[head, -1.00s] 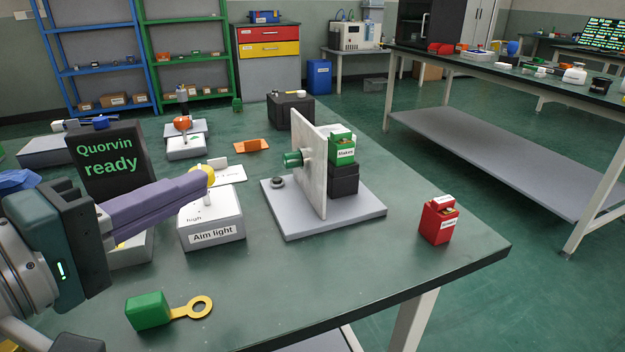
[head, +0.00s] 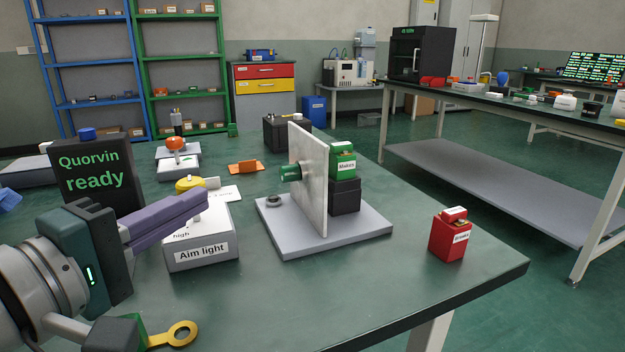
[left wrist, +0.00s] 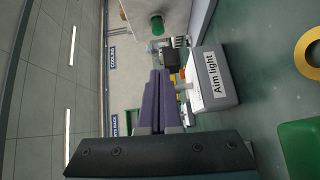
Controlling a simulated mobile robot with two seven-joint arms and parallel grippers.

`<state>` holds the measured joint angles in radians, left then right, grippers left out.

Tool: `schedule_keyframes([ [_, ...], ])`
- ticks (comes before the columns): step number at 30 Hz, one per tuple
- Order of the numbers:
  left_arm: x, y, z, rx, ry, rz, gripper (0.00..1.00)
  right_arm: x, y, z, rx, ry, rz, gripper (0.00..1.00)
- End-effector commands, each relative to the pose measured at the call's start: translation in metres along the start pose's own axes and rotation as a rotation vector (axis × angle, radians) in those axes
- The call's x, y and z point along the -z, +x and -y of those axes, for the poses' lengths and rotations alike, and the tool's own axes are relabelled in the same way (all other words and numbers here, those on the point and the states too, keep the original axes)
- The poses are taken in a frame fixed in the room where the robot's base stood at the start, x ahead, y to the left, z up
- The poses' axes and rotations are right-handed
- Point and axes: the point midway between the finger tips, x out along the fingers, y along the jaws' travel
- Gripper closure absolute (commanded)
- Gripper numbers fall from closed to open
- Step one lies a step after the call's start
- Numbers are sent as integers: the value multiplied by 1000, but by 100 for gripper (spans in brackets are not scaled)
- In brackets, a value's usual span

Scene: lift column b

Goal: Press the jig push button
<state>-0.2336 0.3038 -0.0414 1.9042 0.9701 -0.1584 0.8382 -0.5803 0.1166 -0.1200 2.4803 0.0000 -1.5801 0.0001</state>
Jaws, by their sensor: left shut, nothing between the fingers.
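The jig has a grey base (head: 345,239) and an upright pale plate (head: 313,190). A green push button (head: 290,172) sticks out of the plate's left face; it also shows at the top of the left wrist view (left wrist: 157,24). Behind the plate, a green block (head: 343,163) labelled "Makes" sits on a dark block (head: 345,196). A small dark ring (head: 274,199) lies on the base. My left gripper (head: 203,201) is shut and empty, its purple fingers beside the Aim light box, left of the button and apart from it. My right gripper is not in view.
A red block (head: 450,238) labelled "Breaks" stands at the right. A screen (head: 92,175) reads "Quorvin ready". A yellow ring tag (head: 180,335) lies in front.

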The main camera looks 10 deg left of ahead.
Motion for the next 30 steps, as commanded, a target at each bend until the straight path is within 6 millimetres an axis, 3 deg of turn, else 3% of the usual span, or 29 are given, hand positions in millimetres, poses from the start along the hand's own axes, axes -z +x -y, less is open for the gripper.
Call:
schedule_keyframes([
  [6,-1,49,0,-5,-3,1,100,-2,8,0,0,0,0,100],
  [9,0,69,1,-4,-2,0,100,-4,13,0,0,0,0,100],
  [12,-12,81,0,-1,-5,1,100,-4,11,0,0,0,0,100],
  [18,-26,94,0,0,-2,1,100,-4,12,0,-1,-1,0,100],
  [30,-29,97,0,1,0,0,100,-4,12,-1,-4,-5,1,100],
])
